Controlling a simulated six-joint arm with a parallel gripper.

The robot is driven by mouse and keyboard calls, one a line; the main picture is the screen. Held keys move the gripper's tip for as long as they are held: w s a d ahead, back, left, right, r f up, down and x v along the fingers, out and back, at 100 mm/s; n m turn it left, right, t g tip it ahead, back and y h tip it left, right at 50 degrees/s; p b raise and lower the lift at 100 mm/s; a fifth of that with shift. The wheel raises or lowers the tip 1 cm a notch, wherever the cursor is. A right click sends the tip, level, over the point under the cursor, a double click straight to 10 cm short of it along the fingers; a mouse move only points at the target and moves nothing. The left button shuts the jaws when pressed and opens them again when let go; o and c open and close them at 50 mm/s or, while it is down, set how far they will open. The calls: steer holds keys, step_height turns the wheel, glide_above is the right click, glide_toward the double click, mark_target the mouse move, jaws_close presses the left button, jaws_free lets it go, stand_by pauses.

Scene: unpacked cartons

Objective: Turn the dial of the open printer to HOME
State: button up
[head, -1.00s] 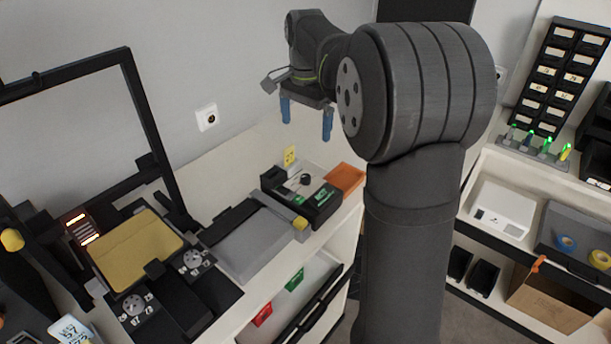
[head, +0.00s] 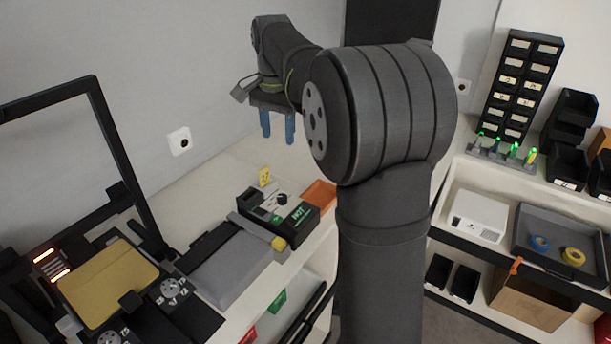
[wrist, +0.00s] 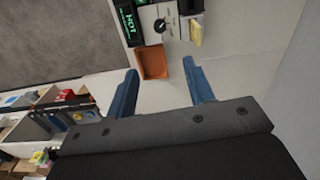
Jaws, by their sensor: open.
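An open-framed black machine with a yellow plate (head: 108,283), likely the printer, stands at left in the head view. Its upright black frame (head: 127,165) rises behind the plate. A round grey dial with number marks (head: 172,288) sits at the plate's right; another is cut by the bottom edge. Their settings are too small to read. My gripper (head: 277,125) is open and empty, its blue fingers in the air well right of and above the machine. In the wrist view my gripper (wrist: 160,68) points at an orange tray, apart from it.
A dark device with a green display (head: 299,213) and a black knob (wrist: 160,26) stands below my gripper, beside the orange tray (wrist: 153,62). A long grey unit (head: 230,272) lies between it and the yellow plate. A white shelf with bins stands at right.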

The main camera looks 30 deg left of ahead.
steer(key=n, duration=1.7)
glide_toward(282, 196)
step_height(282, 196, down, 9)
steer(key=shift+r, duration=0.15)
steer(key=c, duration=1)
